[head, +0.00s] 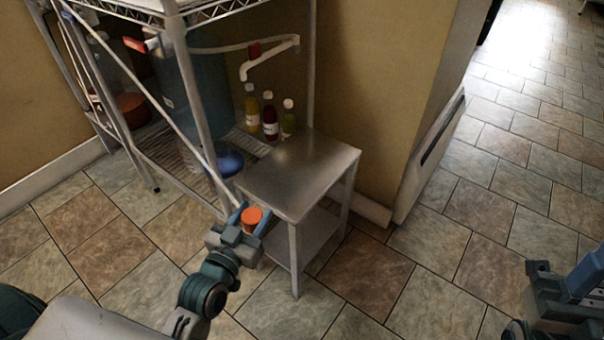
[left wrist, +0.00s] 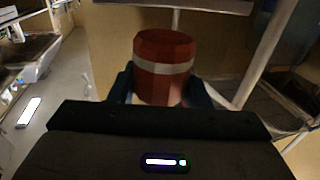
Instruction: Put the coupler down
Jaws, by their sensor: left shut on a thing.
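The coupler (head: 251,216) is a short orange-red cylinder. In the left wrist view the coupler (left wrist: 163,70) shows a pale band around its upper part. My left gripper (head: 249,222) is shut on it, with a finger on each side. It holds the coupler close to the front left edge of the small metal table (head: 300,172). I cannot tell its exact height against the tabletop. The tabletop is bare. My right gripper (head: 545,280) is partly in view at the lower right, far from the table, and its fingers are not clear.
Several bottles (head: 270,118) stand behind the table. A blue round object (head: 226,162) is on the rack's low shelf. Tiled floor is free to the right.

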